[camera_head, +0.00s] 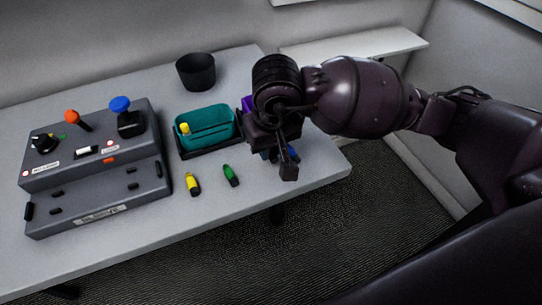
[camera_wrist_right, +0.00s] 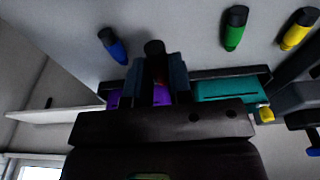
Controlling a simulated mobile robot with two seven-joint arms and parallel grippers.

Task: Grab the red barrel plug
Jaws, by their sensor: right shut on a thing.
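My right gripper (camera_head: 287,170) is over the right part of the table, pointing down. In the right wrist view my right gripper (camera_wrist_right: 156,75) is shut on the red barrel plug (camera_wrist_right: 159,72). Only a sliver of its red body shows between the fingers, and its black end (camera_wrist_right: 154,47) sticks out past them. In the head view the arm and gripper hide the red plug. My left gripper is in neither view.
A blue plug (camera_wrist_right: 113,45), a green plug (camera_head: 231,175) and a yellow plug (camera_head: 193,184) lie on the table. Behind stand a teal bin (camera_head: 210,122) with a yellow plug in it, a purple bin (camera_wrist_right: 113,98), a black cup (camera_head: 196,71) and a control box (camera_head: 95,170).

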